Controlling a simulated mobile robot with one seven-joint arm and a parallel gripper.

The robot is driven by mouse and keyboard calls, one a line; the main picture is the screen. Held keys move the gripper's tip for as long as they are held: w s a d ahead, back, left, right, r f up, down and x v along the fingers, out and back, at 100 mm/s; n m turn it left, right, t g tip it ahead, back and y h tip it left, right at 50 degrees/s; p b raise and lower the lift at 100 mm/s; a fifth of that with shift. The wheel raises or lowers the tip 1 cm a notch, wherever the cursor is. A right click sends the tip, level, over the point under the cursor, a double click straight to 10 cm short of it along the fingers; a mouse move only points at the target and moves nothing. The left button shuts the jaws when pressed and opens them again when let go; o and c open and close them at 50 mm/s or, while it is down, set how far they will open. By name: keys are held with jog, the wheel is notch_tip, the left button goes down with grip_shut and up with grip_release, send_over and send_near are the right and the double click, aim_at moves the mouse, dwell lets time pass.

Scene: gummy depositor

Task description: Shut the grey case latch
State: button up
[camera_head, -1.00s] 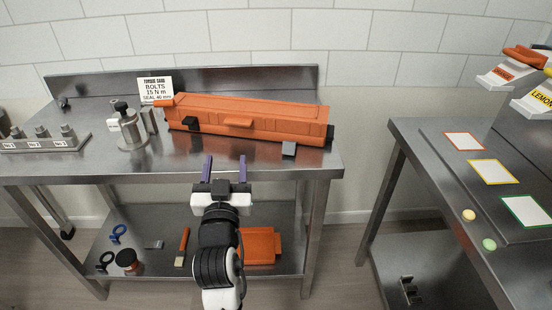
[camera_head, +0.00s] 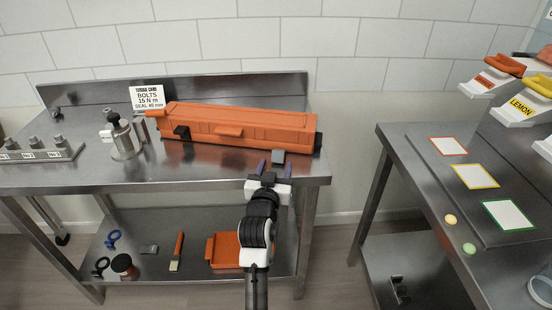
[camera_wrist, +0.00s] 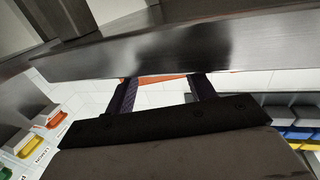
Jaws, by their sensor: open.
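A long orange case (camera_head: 235,127) lies closed on the steel table in the head view. On its front are a black latch (camera_head: 182,132) at the left and an orange handle (camera_head: 228,131) in the middle. The grey latch (camera_head: 278,156) sits at the case's lower right front and sticks out toward me. My gripper (camera_head: 269,166) is open and empty, just in front of the grey latch. Its fingertips look close to the latch; I cannot tell whether they touch. In the wrist view my gripper (camera_wrist: 163,88) shows two purple fingers apart, with a strip of orange beyond; the latch cannot be made out there.
The steel table's front edge (camera_head: 230,186) lies close beneath my gripper. A metal canister (camera_head: 124,140) and a fixture with several posts (camera_head: 38,150) stand left. A brush (camera_head: 177,252) and an orange tray (camera_head: 225,262) lie on the lower shelf.

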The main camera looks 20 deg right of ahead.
aim_at(279, 156)
jog(key=shift+x, duration=1.1)
jog(key=c, duration=1)
jog(key=shift+r+p, duration=0.15)
jog(key=shift+p, duration=0.3)
